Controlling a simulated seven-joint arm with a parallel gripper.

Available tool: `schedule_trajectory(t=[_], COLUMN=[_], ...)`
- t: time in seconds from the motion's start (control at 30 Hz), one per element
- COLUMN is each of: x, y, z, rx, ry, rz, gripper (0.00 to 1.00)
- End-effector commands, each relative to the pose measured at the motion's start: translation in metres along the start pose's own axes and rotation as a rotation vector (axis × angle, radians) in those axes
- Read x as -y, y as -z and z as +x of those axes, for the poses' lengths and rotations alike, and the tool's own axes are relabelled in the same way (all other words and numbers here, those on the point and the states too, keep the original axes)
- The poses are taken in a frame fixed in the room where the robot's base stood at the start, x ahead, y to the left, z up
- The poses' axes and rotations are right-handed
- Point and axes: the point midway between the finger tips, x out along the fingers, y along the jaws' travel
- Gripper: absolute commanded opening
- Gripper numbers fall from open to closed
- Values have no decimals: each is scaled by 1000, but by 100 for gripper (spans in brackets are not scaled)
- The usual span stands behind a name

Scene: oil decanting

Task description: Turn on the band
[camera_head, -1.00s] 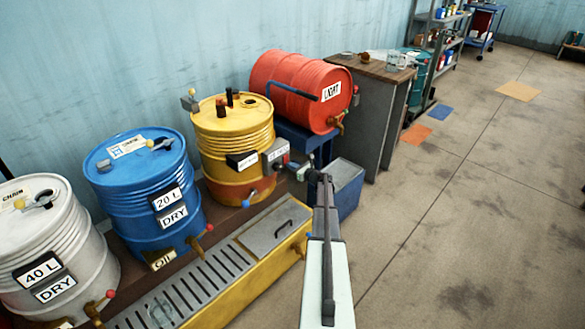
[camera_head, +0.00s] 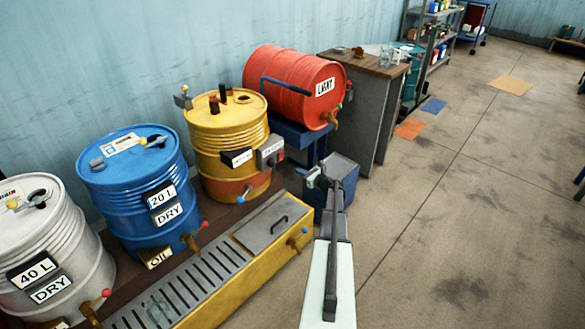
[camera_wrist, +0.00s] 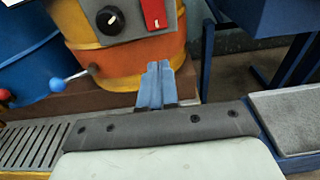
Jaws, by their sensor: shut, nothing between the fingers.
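The yellow drum (camera_head: 228,135) has an orange band (camera_head: 232,188) around its lower part, also visible in the wrist view (camera_wrist: 115,68). A grey control box (camera_head: 270,152) is on the drum's right side. The switch's setting cannot be told. My gripper (camera_head: 308,178) is to the right of and below the box, apart from it. In the wrist view its blue-grey fingers (camera_wrist: 155,75) are together and empty, below the switch in the picture.
Blue (camera_head: 135,185) and white (camera_head: 50,250) drums stand to the left. A red drum (camera_head: 295,88) lies on a blue stand behind. A yellow trough with a grate (camera_head: 190,285) runs in front. A blue bin (camera_head: 343,172) is by my gripper. Floor at right is open.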

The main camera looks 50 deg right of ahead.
Motion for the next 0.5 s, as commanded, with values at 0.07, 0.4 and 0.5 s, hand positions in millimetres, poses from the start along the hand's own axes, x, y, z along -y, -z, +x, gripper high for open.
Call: schedule_trajectory(t=[0.07, 0.4, 0.5], x=[-1, 0, 0], y=[3, 10, 11], z=[-14, -42, -43], rx=[0, 0, 0], ry=[2, 1, 0], rz=[1, 0, -1], gripper=[0, 0, 0])
